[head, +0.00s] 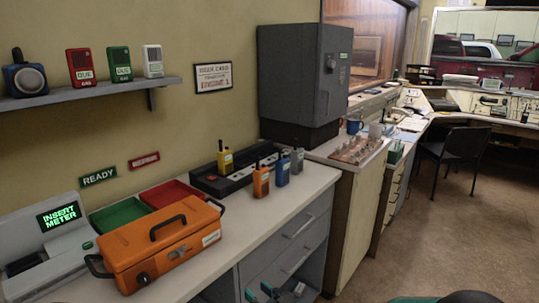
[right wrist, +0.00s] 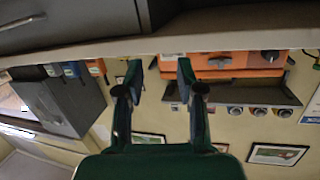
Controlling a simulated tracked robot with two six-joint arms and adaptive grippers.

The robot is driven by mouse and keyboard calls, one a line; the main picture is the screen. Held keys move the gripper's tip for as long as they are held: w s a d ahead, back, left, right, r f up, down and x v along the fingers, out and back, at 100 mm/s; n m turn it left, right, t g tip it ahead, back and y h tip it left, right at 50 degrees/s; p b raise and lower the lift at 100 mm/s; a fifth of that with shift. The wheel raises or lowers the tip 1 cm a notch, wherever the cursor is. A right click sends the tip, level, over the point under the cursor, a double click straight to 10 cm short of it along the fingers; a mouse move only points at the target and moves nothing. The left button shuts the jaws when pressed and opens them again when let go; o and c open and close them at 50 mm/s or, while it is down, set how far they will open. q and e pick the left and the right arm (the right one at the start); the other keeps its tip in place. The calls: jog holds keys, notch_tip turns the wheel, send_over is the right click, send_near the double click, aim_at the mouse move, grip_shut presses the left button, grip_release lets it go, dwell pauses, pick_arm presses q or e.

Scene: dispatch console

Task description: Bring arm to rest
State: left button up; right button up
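My right gripper (head: 281,291) shows at the bottom edge of the head view, in front of the counter's grey drawers. In the right wrist view my right gripper (right wrist: 159,72) has its two green and dark fingers spread apart with nothing between them. It is apart from the counter and everything on it. My left gripper is in neither view.
The white counter (head: 225,222) carries an orange case (head: 160,245), a grey meter machine (head: 52,262), red and green trays (head: 120,214), and several radios by a black charger (head: 235,178). A grey cabinet (head: 290,75) stands behind. Open floor (head: 450,235) lies right.

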jog(key=s+d+f+m+g+h+p, duration=0.1)
jog(key=s+d+f+m+g+h, duration=0.2)
jog(key=s+d+f, duration=0.5)
jog(key=s+d+f+m+g+h+p, duration=0.2)
jog(key=s+d+f+m+h, duration=0.15)
jog(key=d+f, duration=0.45)
jog(key=s+f+m+g, duration=0.1)
jog(key=s+f+g, duration=0.2)
jog(key=s, duration=0.6)
jog(key=s+f+m+g, duration=0.1)
jog(key=s+f+g, duration=0.3)
jog(key=s, duration=0.4)
jog(key=shift+s+a+f, duration=0.35)
jog(key=shift+f, duration=0.05)
